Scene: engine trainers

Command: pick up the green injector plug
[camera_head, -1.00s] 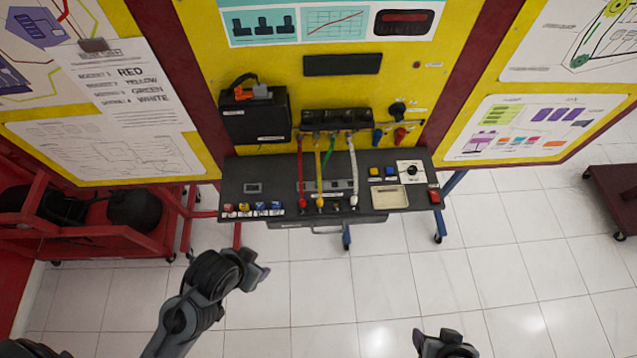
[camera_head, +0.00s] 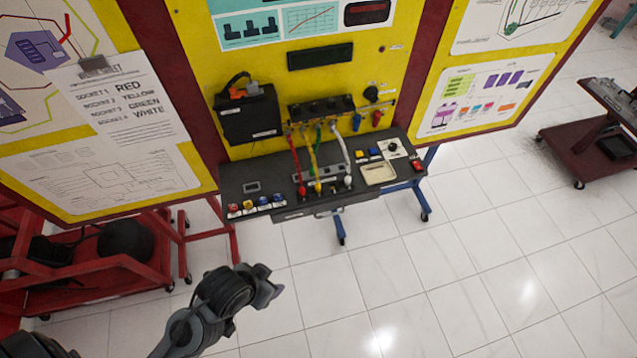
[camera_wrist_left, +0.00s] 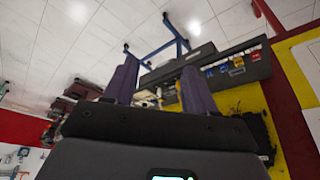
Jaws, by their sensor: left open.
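The green injector cable (camera_head: 317,136) hangs between the yellow and white cables on the yellow trainer board. Its lower end, where the plug would be, is too small and crowded by the yellow cable to make out. My left gripper (camera_head: 272,288) is below and in front of the console shelf, well apart from the cables. In the left wrist view its two fingers (camera_wrist_left: 160,85) are spread with nothing held between them. My right gripper is not in view.
The dark console shelf (camera_head: 240,206) carries coloured buttons and the cables' lower ends. A red cable (camera_head: 296,165), yellow cable (camera_head: 312,160) and white cable (camera_head: 342,150) hang close together. A red engine stand (camera_head: 150,292) is at the left. The tiled floor in front is clear.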

